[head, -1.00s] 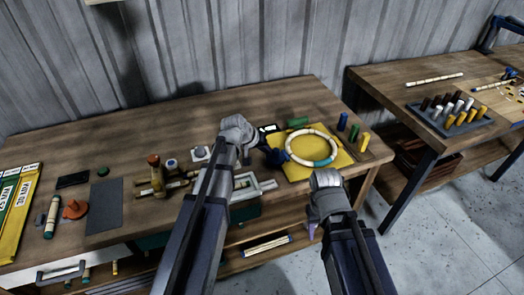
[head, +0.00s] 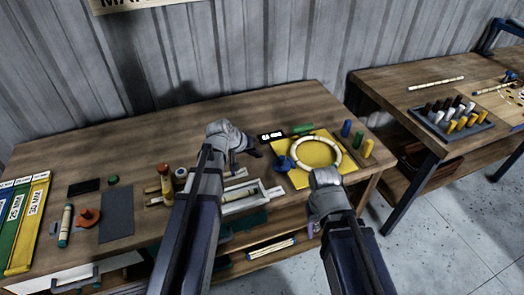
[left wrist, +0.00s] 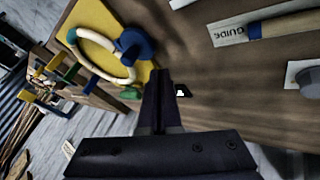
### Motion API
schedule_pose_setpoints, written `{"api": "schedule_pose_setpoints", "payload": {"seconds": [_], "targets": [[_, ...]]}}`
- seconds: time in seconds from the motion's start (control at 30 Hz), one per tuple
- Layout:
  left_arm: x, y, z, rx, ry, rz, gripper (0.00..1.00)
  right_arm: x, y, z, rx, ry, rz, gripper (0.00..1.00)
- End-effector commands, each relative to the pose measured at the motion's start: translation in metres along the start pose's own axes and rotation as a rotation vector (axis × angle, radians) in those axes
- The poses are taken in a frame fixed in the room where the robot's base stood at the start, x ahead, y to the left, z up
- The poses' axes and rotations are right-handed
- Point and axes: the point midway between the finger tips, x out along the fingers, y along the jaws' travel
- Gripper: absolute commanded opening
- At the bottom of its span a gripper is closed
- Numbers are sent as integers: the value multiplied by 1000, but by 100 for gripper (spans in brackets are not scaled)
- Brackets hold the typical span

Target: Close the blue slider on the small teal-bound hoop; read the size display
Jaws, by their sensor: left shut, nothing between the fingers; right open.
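The small hoop (head: 337,145) is a pale ring lying on a yellow board (head: 293,180). Its teal binding shows in the left wrist view (left wrist: 71,36), and my right gripper seems to cover it in the head view. The blue slider (head: 284,163) sits at the hoop's left side and also shows in the left wrist view (left wrist: 133,45). They look in contact. The size display (head: 271,136) is lit at the board's back-left corner; its digits are too small to read. My left gripper (head: 255,151) is shut and empty, left of the slider. My right gripper (head: 325,178) is open at the hoop's near edge.
A green cylinder (head: 302,130) lies behind the hoop. Blue, green and yellow pegs (head: 358,139) stand to its right. A pale tray (head: 258,200) and an orange-topped bottle (head: 166,178) are near my left arm. The table's back middle is clear.

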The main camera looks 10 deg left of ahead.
Motion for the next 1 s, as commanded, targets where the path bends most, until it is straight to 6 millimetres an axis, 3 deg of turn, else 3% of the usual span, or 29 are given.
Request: {"api": "schedule_pose_setpoints", "payload": {"seconds": [0.03,0.1,0.3,0.8,0.9,1.0], "targets": [[-16,3,-1,-2,0,0,0,-14,1,1,0,0,0,50],[-26,2,-1,-1,1,0,0,-22,2,1,0,0,0,50],[-45,1,0,-1,1,0,0,-36,3,2,0,0,0,50],[-50,0,2,2,-3,-1,0,-39,4,2,0,0,0,50],[-46,12,17,32,-45,-11,0,-40,4,2,0,0,0,50],[-38,38,54,109,-148,-46,0,-40,4,2,0,0,0,50]]}}
